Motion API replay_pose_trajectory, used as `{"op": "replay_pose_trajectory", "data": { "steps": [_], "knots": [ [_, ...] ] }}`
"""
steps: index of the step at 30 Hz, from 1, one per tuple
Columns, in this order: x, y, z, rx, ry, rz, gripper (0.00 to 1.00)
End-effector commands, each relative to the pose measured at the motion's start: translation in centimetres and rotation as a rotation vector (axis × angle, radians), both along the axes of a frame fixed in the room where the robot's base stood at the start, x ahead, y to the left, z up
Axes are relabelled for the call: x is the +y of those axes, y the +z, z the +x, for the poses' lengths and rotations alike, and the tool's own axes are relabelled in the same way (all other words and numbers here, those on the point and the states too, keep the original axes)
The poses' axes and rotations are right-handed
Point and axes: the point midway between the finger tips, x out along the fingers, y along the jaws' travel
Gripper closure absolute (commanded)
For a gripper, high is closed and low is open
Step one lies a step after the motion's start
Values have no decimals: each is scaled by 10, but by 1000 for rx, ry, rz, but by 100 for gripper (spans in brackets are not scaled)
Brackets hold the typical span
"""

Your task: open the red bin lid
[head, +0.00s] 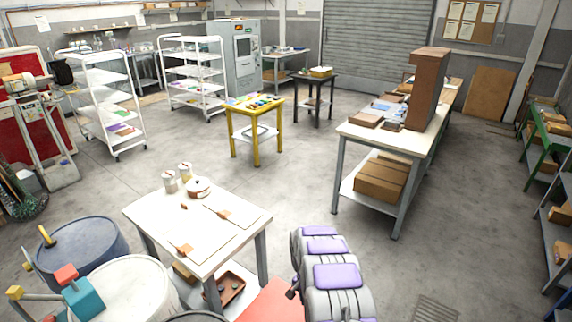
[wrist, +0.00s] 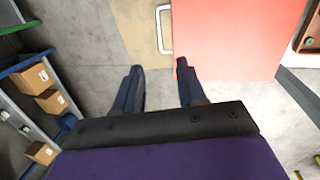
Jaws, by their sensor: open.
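The red bin lid (wrist: 240,40) fills the upper middle and right of the wrist view as a flat red panel. A pale U-shaped handle (wrist: 160,30) stands along its left edge. My gripper (wrist: 158,68) is open and empty, its two dark fingers pointing toward the handle. The handle lies just beyond the fingertips, roughly in line with the gap. The right fingertip overlaps the lid's lower left corner in the picture; I cannot tell if they touch. In the head view, part of the red lid (head: 275,304) shows at the bottom edge, partly cut off.
A white table (head: 185,230) with brushes and a pot stands beside the lid. Blue and white drums (head: 82,250) are at lower left. A long bench (head: 400,140) with boxes stands to the right. Open floor (head: 290,190) lies between. Shelves with boxes (wrist: 55,100) line the wrist view's left.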

Motion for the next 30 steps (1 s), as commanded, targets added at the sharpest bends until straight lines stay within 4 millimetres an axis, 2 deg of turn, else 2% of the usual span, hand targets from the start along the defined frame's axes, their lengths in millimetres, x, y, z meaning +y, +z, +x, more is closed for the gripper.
{"op": "replay_pose_trajectory", "data": {
  "steps": [1,6,11,17,26,30],
  "knots": [
    [2,21,-1,-4,12,15,60],
    [5,77,-15,6,63,55,60],
    [5,129,-35,13,115,86,60],
    [1,189,-67,18,180,118,60],
    [-9,266,-130,22,273,151,60],
    [-16,295,-165,28,314,161,60]
  ]
}}
